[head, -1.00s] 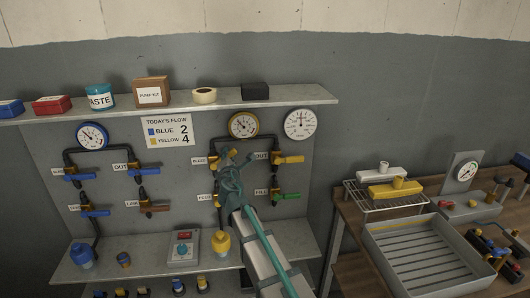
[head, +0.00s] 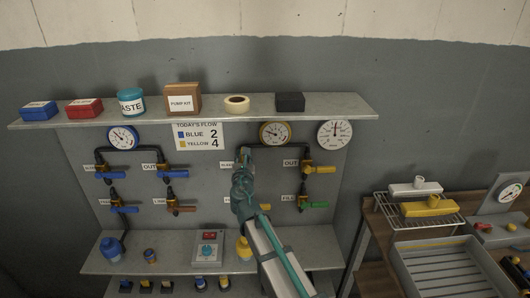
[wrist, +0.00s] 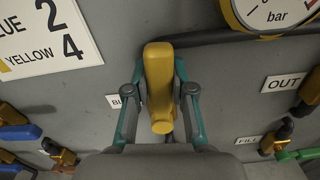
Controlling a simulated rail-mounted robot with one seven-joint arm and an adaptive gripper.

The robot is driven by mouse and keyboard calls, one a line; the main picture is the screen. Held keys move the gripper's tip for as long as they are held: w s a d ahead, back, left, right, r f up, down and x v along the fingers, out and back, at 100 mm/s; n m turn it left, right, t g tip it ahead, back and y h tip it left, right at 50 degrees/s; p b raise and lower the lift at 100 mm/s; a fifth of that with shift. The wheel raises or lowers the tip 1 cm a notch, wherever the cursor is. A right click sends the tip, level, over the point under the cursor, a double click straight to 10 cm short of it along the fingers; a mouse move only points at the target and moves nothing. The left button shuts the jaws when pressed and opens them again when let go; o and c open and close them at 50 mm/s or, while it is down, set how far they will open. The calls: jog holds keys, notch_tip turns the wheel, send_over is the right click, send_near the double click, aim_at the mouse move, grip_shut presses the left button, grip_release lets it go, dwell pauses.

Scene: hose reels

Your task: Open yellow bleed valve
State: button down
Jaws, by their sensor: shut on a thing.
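The yellow bleed valve handle (wrist: 160,85) stands in the middle of the wrist view, its long side running up and down the picture. My gripper (wrist: 159,92) is shut on it, one teal finger on each side. A label partly hidden by the left finger shows "BL" (wrist: 114,101). In the head view my gripper (head: 243,158) is at the panel's upper left yellow-circuit valve, and my wrist hides the handle there.
A yellow-rimmed gauge (head: 275,132) is just above and right. The OUT valve's yellow handle (head: 320,169) and the green FILL handle (head: 314,205) are to the right. A sign (head: 198,135) reads blue 2, yellow 4. The shelf (head: 345,104) overhangs above.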

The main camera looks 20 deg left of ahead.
jog(key=shift+s+a+n+p, duration=0.15)
jog(key=shift+a+n+p, duration=0.25)
jog(key=shift+n, duration=0.3)
jog(key=c, duration=1)
grip_release()
jog(key=shift+o, duration=0.2)
jog(key=shift+s, duration=0.1)
jog(key=v, duration=1.2)
